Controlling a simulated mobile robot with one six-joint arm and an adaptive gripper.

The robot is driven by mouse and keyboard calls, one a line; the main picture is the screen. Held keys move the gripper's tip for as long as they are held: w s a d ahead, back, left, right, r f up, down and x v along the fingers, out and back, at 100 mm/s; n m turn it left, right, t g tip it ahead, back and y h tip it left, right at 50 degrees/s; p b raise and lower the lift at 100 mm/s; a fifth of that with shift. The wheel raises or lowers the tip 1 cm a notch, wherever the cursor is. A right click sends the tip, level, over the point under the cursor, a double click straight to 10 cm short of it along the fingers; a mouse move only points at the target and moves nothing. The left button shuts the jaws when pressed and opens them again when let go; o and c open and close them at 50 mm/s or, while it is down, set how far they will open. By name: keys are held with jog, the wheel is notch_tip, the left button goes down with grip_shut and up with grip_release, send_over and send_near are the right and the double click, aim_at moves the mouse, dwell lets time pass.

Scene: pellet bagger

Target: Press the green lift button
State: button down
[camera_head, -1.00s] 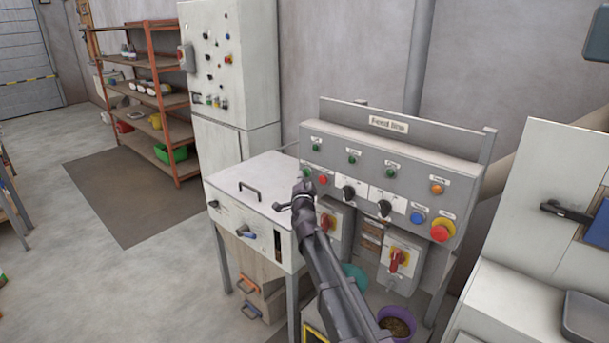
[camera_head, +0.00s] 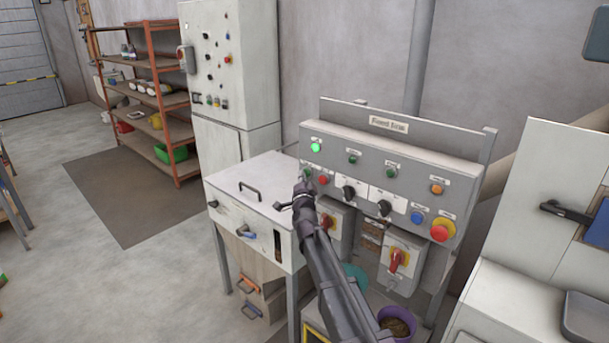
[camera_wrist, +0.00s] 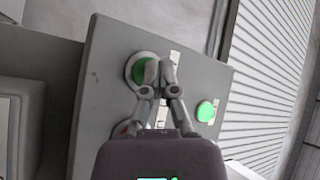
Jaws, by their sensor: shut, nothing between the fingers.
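The green button (camera_head: 307,171) is at the left end of the lower row on the grey panel (camera_head: 410,155). In the head view my gripper (camera_head: 305,180) is in front of it and partly hides it. In the wrist view the green button (camera_wrist: 140,72) sits in a pale ring, and the shut, empty fingertips of my gripper (camera_wrist: 161,62) overlap its right side. They look to be at the button face; whether they touch it I cannot tell. A green lamp (camera_head: 316,148) above the button is lit, and it also glows in the wrist view (camera_wrist: 206,111).
A red button (camera_head: 323,180) is close to the right of the green one. Black knobs, a blue button (camera_head: 417,217) and a red mushroom button (camera_head: 442,231) are farther right. A white cabinet (camera_head: 262,180) with a handle stands left of the panel.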

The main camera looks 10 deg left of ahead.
jog(key=shift+s+a, duration=0.3)
jog(key=shift+s, duration=0.3)
jog(key=shift+s, duration=0.1)
jog(key=s+a, duration=0.2)
jog(key=s, duration=0.1)
jog(key=s+a, duration=0.1)
jog(key=s, duration=0.1)
dwell(0.7)
